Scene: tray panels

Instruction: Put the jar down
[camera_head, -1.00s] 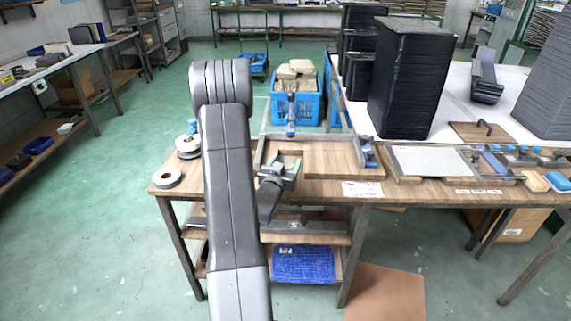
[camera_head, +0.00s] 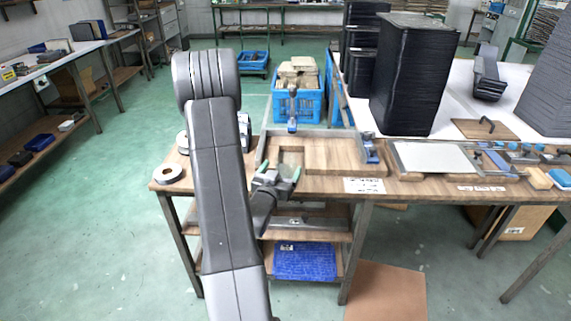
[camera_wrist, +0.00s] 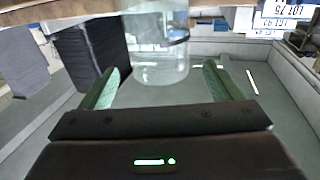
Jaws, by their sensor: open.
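A clear see-through jar (camera_wrist: 160,66) shows in the wrist view, at the top middle, against a wooden surface (camera_wrist: 75,10). That view looks upside down, since a printed label reads inverted. My gripper (camera_wrist: 162,72) has its green fingers spread wide, one on each side of the jar, with a gap visible on both sides. How far the jar lies beyond the fingertips is hard to tell. In the head view my gripper (camera_head: 277,172) is at the front edge of the wooden table (camera_head: 225,178). I cannot make out the jar there.
A wooden tray panel with a raised rim (camera_head: 345,156) lies behind my gripper. Tape rolls (camera_head: 168,174) sit at the left, partly behind my arm. Tall black stacks (camera_head: 412,80) stand at the back right. A blue crate (camera_head: 309,107) is behind the table.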

